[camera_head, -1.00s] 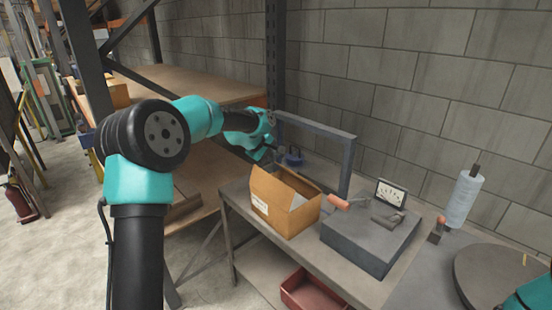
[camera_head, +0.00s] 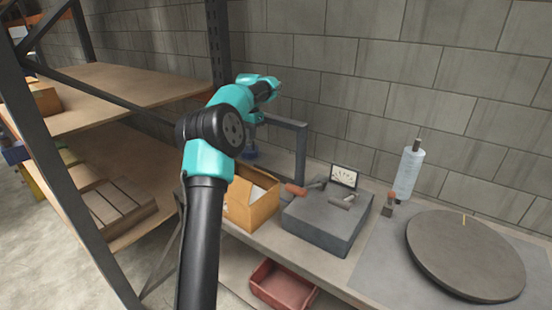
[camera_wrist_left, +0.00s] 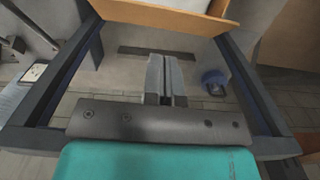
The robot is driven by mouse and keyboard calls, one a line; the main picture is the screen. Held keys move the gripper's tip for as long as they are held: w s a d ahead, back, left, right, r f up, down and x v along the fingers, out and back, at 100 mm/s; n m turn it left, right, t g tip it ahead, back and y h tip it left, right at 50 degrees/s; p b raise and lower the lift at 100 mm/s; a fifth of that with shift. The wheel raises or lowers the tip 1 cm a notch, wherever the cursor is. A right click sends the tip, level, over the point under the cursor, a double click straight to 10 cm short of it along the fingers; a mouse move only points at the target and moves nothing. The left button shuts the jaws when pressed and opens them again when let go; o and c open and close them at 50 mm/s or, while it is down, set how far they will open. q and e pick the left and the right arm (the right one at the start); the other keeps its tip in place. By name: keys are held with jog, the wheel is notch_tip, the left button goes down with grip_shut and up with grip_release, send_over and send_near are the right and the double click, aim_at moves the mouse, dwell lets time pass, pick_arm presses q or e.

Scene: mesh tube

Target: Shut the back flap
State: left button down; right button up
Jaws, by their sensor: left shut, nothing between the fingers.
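An open cardboard box (camera_head: 262,212) stands on the bench, partly hidden behind my left arm in the head view. Its left side or a flap stands up, and something white shows inside. In the left wrist view the cardboard (camera_wrist_left: 165,17) shows along the top edge, beyond my fingertips. My left gripper (camera_wrist_left: 165,58) is shut and empty, with a visible gap to the cardboard. In the head view its fingers cannot be made out at the end of the arm. I cannot tell which panel is the back flap. My right gripper is not in view.
A dark upright frame (camera_head: 301,150) stands behind the box, close to my left arm. A blue object (camera_wrist_left: 214,80) lies near it. A grey block (camera_head: 325,222) with tools and a gauge (camera_head: 343,176) is right of the box. A round turntable (camera_head: 465,255) is farther right.

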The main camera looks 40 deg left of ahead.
pick_arm(q)
jog(key=shift+s+a, duration=0.15)
jog(key=shift+f, duration=0.1)
notch_tip(320, 180, down, 10)
jog(key=shift+s+r, duration=0.1)
jog(key=shift+s, duration=0.05)
dwell(0.5)
dwell(0.3)
